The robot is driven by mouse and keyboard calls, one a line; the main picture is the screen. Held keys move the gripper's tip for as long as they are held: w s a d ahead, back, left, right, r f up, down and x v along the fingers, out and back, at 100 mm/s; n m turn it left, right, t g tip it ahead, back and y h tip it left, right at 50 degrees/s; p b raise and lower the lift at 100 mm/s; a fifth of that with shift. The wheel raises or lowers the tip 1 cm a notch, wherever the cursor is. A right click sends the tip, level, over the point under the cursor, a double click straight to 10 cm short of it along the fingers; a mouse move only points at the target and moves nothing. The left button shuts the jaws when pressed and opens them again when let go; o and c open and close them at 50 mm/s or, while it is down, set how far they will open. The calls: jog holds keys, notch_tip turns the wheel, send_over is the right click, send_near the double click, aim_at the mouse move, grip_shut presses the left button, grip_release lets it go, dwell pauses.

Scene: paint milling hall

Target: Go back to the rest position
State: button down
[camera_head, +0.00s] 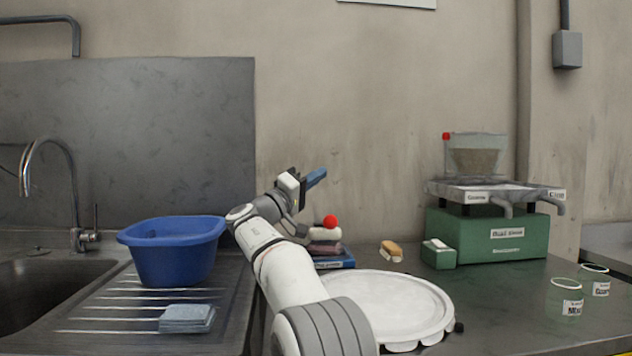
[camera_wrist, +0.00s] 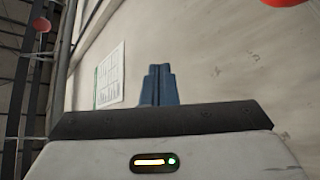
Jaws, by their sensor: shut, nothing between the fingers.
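My gripper (camera_head: 316,178) is raised above the counter in the head view, with its blue fingers pointing up and to the right. The fingers are together and hold nothing. In the wrist view the blue fingertips (camera_wrist: 159,84) stand side by side in front of the wall. My white arm rises from the bottom middle of the head view and covers part of the counter behind it.
A blue basin (camera_head: 172,262) and a grey-blue folded cloth (camera_head: 187,318) are on the drainboard at left. A white round lid (camera_head: 385,305) lies right of my arm. A green machine (camera_head: 488,238), a brush (camera_head: 391,250) and glass jars (camera_head: 566,300) stand farther right.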

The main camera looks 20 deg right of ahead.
jog(key=s+d+f+n+g+y+p, duration=0.1)
jog(key=s+d+f+n+y+p, duration=0.1)
jog(key=s+y+p, duration=0.45)
jog(key=s+d+f+n+g+y+p, duration=0.2)
jog(key=s+d+y+p, duration=0.15)
jog(key=s+p, duration=0.5)
jog(key=s+a+f+g+y+p, duration=0.1)
jog(key=s+a+y+p, duration=0.3)
jog(key=s, duration=0.5)
jog(key=s+a+f+g+y+p, duration=0.1)
jog(key=s+a+f+y+p, duration=0.2)
jog(key=s, duration=0.6)
jog(key=s+a+f+y+p, duration=0.4)
jog(key=s+a+p, duration=0.2)
jog(key=s+p, duration=0.2)
jog(key=shift+s+a+m+g+y, duration=0.3)
jog(key=shift+s+m+g, duration=0.1)
jog(key=shift+s, duration=0.35)
